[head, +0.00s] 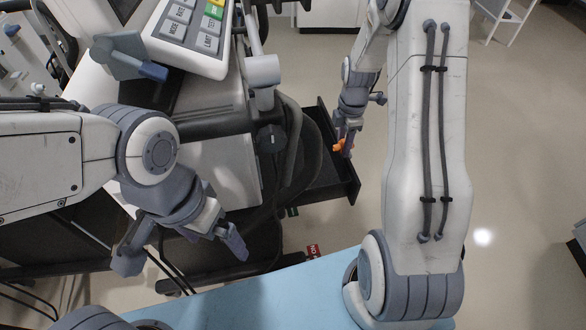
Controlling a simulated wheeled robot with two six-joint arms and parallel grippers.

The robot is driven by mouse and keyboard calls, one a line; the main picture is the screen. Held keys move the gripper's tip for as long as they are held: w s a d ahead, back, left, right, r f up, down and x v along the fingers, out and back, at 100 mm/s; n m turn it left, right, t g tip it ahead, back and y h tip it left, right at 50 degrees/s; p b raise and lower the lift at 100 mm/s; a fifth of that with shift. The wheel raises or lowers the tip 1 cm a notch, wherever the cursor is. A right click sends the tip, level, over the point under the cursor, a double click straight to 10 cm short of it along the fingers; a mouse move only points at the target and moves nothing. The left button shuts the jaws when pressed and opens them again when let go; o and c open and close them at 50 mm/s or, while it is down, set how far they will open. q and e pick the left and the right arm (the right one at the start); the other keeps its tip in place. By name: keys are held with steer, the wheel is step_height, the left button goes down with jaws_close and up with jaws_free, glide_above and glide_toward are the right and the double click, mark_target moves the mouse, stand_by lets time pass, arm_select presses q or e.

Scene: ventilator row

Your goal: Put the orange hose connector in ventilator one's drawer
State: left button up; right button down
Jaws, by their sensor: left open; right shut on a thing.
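The orange hose connector (343,146) is small and partly hidden between the fingers of my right gripper (345,140). My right gripper is shut on it and appears over the open dark drawer (345,190) on the right side of the ventilator (225,165). How high the connector is above the drawer floor I cannot tell. My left gripper (185,255) is open and empty, low in front of the ventilator, to the left of the drawer.
A keypad panel (190,28) and a grey jointed bracket (262,75) stand above the ventilator. Dark hoses (290,150) loop beside the drawer's left side.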

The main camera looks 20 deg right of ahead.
steer(key=shift+w+a+f+b, duration=0.55)
steer(key=shift+w+a+f, duration=0.8)
steer(key=shift+f, duration=0.5)
steer(key=shift+w+a+f+b, duration=0.6)
steer(key=shift+w+a+f, duration=0.8)
steer(key=shift+f, duration=0.4)
steer(key=shift+w+a+f+b, duration=0.55)
steer(key=shift+w+a+f, duration=0.65)
steer(key=shift+w+f, duration=0.5)
steer(key=shift+s+f, duration=0.2)
steer(key=shift+f, duration=0.5)
steer(key=shift+f, duration=0.1)
steer(key=shift+c, duration=2.2)
jaws_free()
